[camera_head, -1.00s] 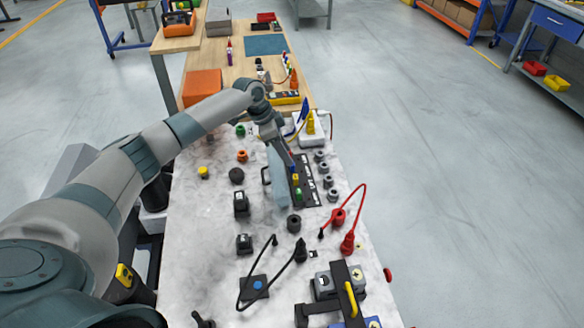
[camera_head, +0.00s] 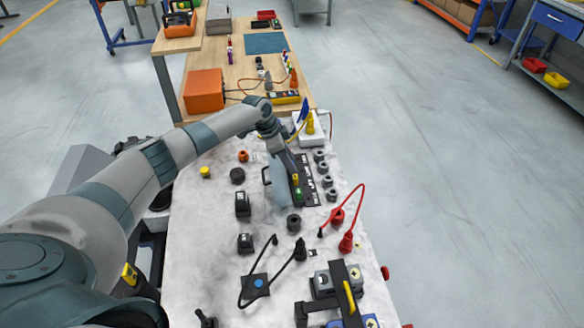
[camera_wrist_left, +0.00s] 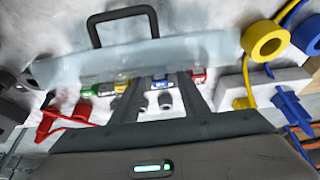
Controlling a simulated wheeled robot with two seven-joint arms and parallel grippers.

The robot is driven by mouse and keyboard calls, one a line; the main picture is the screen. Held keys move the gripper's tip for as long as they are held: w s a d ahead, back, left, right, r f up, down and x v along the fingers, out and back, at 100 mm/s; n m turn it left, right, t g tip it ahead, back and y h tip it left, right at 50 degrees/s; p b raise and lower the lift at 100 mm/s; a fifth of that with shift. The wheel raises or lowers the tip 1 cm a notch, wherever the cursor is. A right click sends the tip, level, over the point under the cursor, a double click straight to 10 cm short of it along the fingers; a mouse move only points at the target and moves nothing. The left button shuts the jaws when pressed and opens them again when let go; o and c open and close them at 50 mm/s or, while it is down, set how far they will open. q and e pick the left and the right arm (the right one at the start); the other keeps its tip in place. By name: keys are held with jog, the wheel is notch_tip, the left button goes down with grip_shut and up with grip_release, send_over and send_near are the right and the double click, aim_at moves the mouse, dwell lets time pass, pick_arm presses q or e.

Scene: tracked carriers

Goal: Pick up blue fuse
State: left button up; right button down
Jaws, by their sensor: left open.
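The blue fuse (camera_wrist_left: 160,81) shows in the left wrist view, in a row with a green fuse (camera_wrist_left: 88,92), a yellow fuse (camera_wrist_left: 121,86) and a red fuse (camera_wrist_left: 198,76). My left gripper (camera_wrist_left: 159,88) is open, its two fingers either side of the blue fuse in the picture; contact cannot be told. In the head view my left gripper (camera_head: 291,172) hangs over the black fuse strip (camera_head: 310,190). The yellow fuse (camera_head: 296,180) and green fuse (camera_head: 298,191) show there; the blue one is hidden by my gripper. My right gripper is out of view.
A clear pale-blue panel (camera_head: 279,190) with a black handle stands left of the strip. Grey round pieces (camera_head: 326,181) line its right side. A white block with a yellow part (camera_head: 311,124) stands behind. Red and black cables (camera_head: 346,242) lie nearer.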

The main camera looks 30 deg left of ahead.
pick_arm(q)
jog(key=shift+c, duration=0.3)
grip_shut()
jog(key=shift+r, duration=0.15)
jog(key=shift+r, duration=0.25)
notch_tip(320, 180, up, 3)
jog(key=shift+w+r+b, duration=0.1)
jog(key=shift+b, duration=1)
jog(key=s+d+r+b, duration=0.1)
jog(key=d+r+b, duration=0.2)
jog(key=d+r, duration=0.4)
jog(key=d, duration=0.4)
jog(key=shift+s+d, duration=0.3)
jog(key=shift+s, duration=0.1)
